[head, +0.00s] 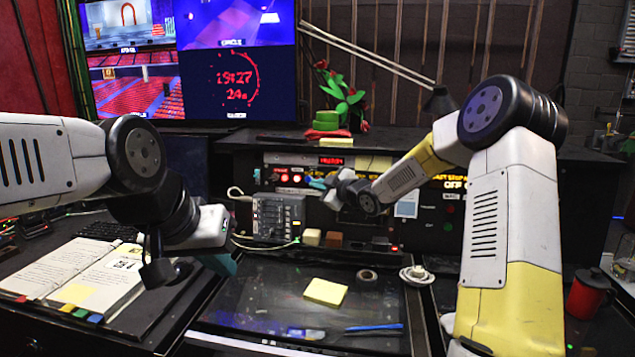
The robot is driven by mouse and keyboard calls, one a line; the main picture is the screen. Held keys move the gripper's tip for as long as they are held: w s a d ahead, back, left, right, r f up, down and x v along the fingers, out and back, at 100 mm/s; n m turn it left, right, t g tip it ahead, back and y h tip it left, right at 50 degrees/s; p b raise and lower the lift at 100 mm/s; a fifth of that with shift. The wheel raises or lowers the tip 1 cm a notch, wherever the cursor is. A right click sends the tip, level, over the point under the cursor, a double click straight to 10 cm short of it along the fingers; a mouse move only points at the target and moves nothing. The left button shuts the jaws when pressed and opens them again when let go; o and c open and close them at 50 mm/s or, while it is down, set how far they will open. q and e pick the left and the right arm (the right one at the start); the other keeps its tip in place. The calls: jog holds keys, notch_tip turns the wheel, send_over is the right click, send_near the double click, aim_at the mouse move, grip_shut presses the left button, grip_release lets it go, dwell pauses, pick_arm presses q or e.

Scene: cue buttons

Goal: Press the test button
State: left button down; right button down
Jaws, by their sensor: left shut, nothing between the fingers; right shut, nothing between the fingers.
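A control panel (272,165) stands at the back of the desk, with lit red round buttons (290,178) and a small red display (331,161). I cannot read which button is the test button. My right gripper (316,183) has teal fingertips, shut and empty, in front of the panel just right of the lit red buttons. I cannot tell whether it touches anything. The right arm hides part of the panel.
A grey switch box (277,217) with a cable stands below the panel. A yellow notepad (325,292), a blue pen (374,328) and a tape roll (367,276) lie on the dark desk mat.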

jog(key=shift+w+d+f, duration=0.1)
jog(key=shift+w+d, duration=0.05)
jog(key=shift+w, duration=0.45)
jog(key=shift+w+d+f, duration=0.1)
jog(key=shift+w, duration=0.5)
jog(key=shift+w, duration=0.1)
dwell(1.1)
jog(key=shift+w, duration=0.3)
jog(key=shift+w+d+f, duration=0.1)
jog(key=shift+w+d, duration=0.1)
jog(key=shift+w, duration=0.25)
dwell(0.8)
jog(key=shift+s, duration=0.1)
jog(key=shift+s+a, duration=0.1)
jog(key=shift+s, duration=0.6)
jog(key=shift+s+a+r, duration=0.15)
jog(key=shift+s+a, duration=0.05)
jog(key=shift+s, duration=0.6)
jog(key=shift+s+a+r, duration=0.15)
jog(key=shift+s+r, duration=0.05)
jog(key=shift+s, duration=0.65)
jog(key=shift+s+a+r, duration=0.15)
jog(key=shift+s+a, duration=0.05)
jog(key=shift+s, duration=0.6)
